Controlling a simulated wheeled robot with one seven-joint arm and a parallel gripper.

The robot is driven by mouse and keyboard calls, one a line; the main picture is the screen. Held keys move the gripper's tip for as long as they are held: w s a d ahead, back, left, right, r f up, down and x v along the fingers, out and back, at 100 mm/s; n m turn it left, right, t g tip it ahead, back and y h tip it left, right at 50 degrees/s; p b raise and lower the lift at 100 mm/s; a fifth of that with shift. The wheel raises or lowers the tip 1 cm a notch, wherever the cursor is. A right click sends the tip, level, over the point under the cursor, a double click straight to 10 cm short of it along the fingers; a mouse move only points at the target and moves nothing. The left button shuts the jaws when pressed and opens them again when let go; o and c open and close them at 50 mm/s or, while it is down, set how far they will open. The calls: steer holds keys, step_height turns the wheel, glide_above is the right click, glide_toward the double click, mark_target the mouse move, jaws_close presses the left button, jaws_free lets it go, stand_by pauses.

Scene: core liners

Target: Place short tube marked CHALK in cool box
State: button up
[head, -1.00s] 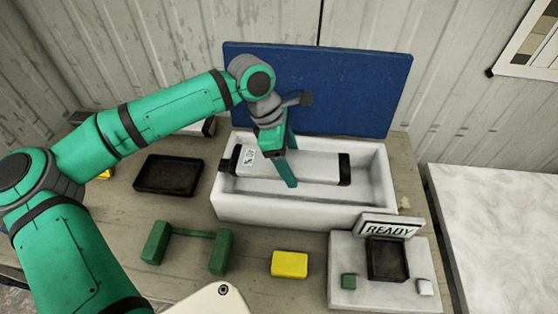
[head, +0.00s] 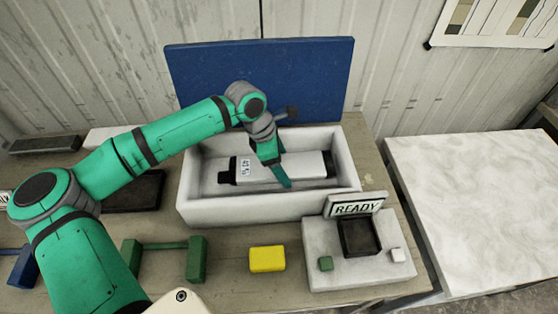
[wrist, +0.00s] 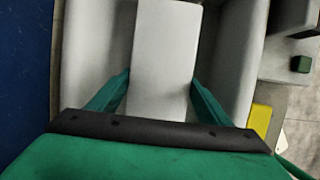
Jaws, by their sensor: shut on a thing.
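A short white tube (head: 290,167) with black end caps lies level inside the open white cool box (head: 255,209). A small label (head: 244,167) sits near the tube's left end; its print is too small to read for sure. My gripper (head: 280,182) reaches down into the box and is shut on the tube's middle. In the wrist view the tube (wrist: 164,55) is between my two green fingers, with box walls on both sides. I cannot tell whether the tube touches the box floor. The blue lid (head: 260,85) stands open behind the box.
A READY sign (head: 356,206) stands on a pale block with a black tray (head: 360,238), right of the box. A yellow block (head: 267,259) and a green stand (head: 197,260) are in front. A black tray (head: 135,192) lies left. A pale slab table (head: 470,200) is at right.

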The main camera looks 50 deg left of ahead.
steer(key=shift+f, duration=0.9)
steer(key=shift+f, duration=0.15)
steer(key=o, duration=2)
steer(key=v, duration=1.2)
